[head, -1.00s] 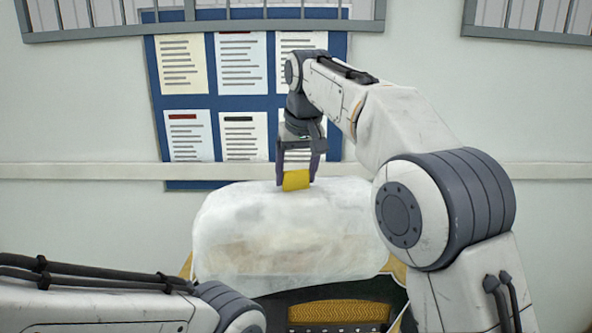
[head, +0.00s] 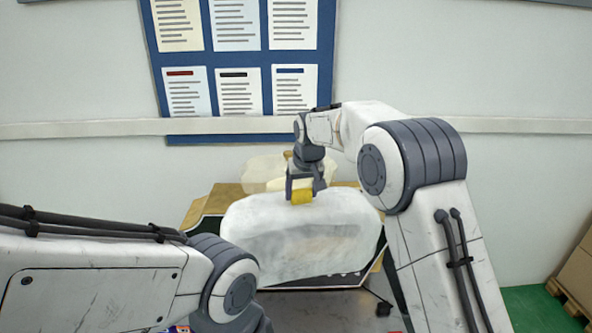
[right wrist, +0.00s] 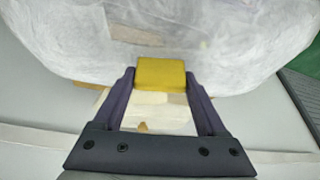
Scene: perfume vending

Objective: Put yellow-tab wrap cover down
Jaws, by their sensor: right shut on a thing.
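The wrap cover (head: 290,245) is a large, whitish, cloudy shell with a yellow tab (head: 302,197) on its top edge. My right gripper (head: 301,190) is shut on the yellow tab, and the cover hangs below it. In the right wrist view the yellow tab (right wrist: 161,73) sits between the two fingers, with the cover (right wrist: 150,35) beyond. The cover hides much of what is behind and below it; I cannot tell whether its lower edge touches anything. My left arm comes in from the left, but its gripper is out of view.
A tan-topped stand (head: 200,205) with dark panels is behind the cover, with a pale, translucent item (head: 262,175) on it. Cardboard boxes (head: 578,265) stand at the far right. A blue notice board (head: 325,60) hangs on the wall.

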